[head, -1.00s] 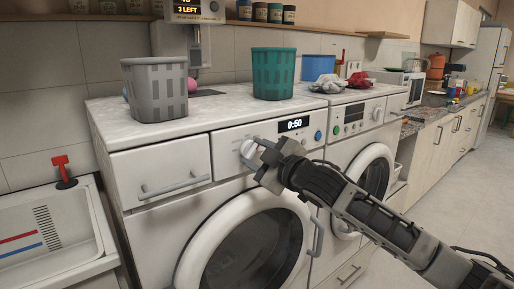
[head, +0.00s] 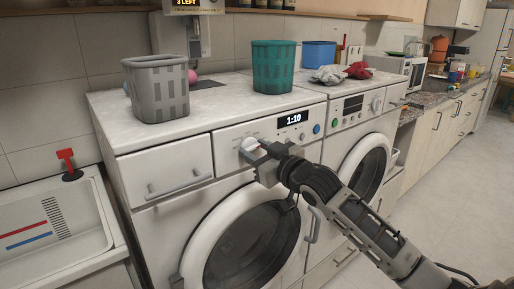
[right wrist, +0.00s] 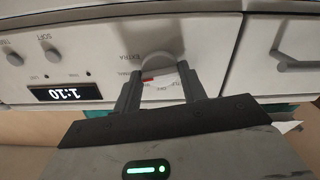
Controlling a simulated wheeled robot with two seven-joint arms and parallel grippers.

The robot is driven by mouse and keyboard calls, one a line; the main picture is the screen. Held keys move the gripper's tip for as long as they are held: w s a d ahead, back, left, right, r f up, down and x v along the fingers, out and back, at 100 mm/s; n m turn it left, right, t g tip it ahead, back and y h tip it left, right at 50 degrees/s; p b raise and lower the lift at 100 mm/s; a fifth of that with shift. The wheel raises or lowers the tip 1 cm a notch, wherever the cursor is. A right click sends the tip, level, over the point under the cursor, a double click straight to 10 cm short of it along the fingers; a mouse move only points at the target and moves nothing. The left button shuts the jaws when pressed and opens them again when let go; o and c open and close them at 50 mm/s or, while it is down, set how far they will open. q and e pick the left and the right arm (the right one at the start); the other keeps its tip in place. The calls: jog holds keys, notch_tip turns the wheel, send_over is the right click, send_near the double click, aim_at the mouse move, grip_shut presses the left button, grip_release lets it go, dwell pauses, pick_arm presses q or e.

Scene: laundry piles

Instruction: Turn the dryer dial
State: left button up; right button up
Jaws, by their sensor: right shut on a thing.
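The white dial (head: 250,146) sits on the control panel of the left front-loading machine (head: 160,222). Its lit display (head: 292,118) reads 1:10. My right gripper (head: 259,155) reaches the dial from the right and partly covers it. In the right wrist view, the panel appears upside down, and the gripper's fingers (right wrist: 160,92) are on either side of the dial (right wrist: 160,66), shut on it. A red mark shows on the dial between the fingers. My left gripper is not in view.
A second front-loading machine (head: 358,150) with its own knob (head: 377,104) stands to the right. A grey basket (head: 158,90), a teal basket (head: 273,68), a blue tub (head: 318,54) and crumpled cloths (head: 328,75) are on top. A sink (head: 55,228) is at left.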

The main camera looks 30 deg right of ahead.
dwell(0.4)
jog(key=o, duration=1)
jog(key=shift+c, duration=0.2)
jog(key=shift+s, duration=0.1)
jog(key=s+d+b, duration=0.1)
jog(key=s+b, duration=0.1)
jog(key=s, duration=1.3)
jog(key=shift+s+d, duration=0.15)
jog(key=shift+s, duration=0.2)
